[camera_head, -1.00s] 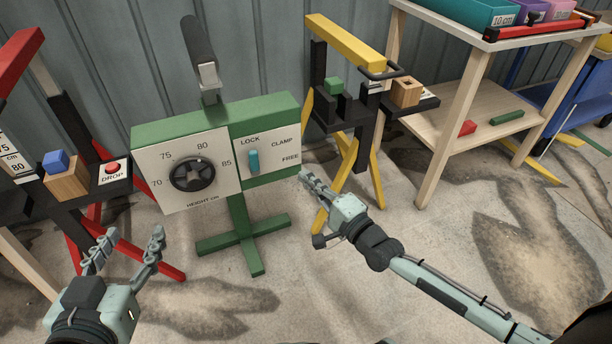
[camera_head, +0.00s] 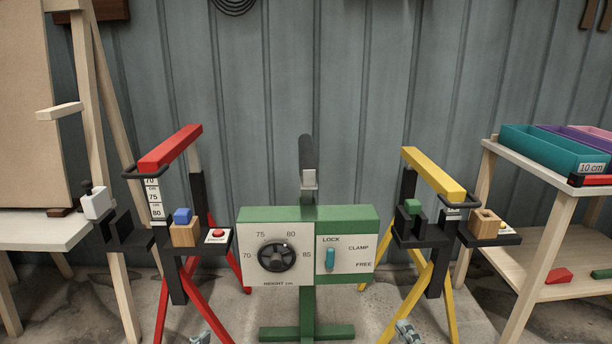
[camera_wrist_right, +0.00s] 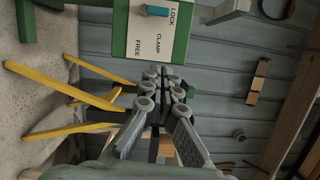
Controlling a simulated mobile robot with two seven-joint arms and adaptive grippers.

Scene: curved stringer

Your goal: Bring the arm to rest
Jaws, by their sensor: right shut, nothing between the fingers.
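My right gripper (camera_head: 408,332) shows only as fingertips at the bottom edge of the head view, in front of the yellow stand's legs. In the right wrist view its fingers (camera_wrist_right: 165,85) are together, shut with nothing between them. They lie in line with the green control box's lower panel, apart from it. My left gripper (camera_head: 200,338) shows only as a small piece at the bottom edge, near the red stand's legs. Its opening is hidden. The arms themselves are out of the head view.
A green control box (camera_head: 348,213) with a dial and a lock lever (camera_head: 330,259) stands in the centre. A red stand (camera_head: 172,148) is left of it, a yellow stand (camera_head: 433,172) right. A wooden shelf (camera_head: 540,178) with trays is far right. A corrugated wall closes the back.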

